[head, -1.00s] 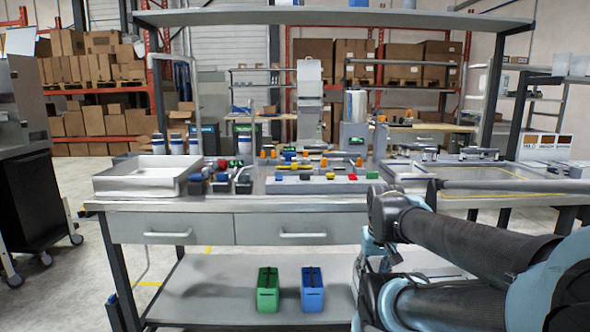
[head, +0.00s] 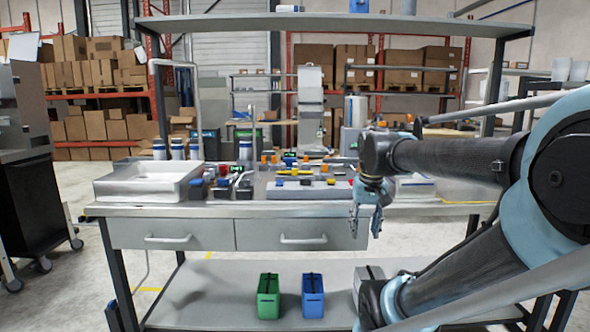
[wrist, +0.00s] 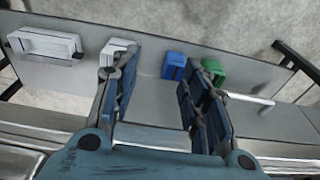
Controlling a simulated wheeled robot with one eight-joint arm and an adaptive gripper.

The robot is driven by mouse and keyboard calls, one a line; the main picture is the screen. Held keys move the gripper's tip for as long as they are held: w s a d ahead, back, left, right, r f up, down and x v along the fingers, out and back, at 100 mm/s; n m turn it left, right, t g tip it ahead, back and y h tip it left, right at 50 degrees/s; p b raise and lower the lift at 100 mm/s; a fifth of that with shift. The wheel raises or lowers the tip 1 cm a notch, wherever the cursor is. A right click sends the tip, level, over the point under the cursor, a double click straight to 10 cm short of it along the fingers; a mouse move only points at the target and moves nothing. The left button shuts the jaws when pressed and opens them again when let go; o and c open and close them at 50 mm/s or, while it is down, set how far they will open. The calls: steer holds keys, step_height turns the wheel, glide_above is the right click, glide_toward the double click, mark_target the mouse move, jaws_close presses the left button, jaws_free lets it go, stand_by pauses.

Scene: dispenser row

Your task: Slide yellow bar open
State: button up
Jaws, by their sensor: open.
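Small yellow pieces (head: 295,171) show among the coloured parts on the workbench top (head: 230,211) in the head view. They are too small to tell which one is the yellow bar or how far it is slid. My gripper (head: 365,222) hangs pointing down at the bench's front edge, right of the drawers and apart from the yellow pieces. In the wrist view my gripper (wrist: 160,88) is open with nothing between its fingers. No yellow bar shows in the wrist view.
A white tray (head: 140,197) stands on the bench's left. Two drawers (head: 290,238) lie under the top. A green bin (head: 268,298) and a blue bin (head: 313,297) stand on the lower shelf. An upper shelf (head: 330,22) spans the bench.

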steer(key=w+a+r, duration=0.4)
steer(key=w+r, duration=0.7)
steer(key=r, duration=0.1)
step_height(320, 180, up, 14)
steer(key=g, duration=0.2)
glide_above(295, 165)
steer(key=s, duration=0.3)
step_height(295, 165, down, 17)
steer(key=shift+r, duration=0.1)
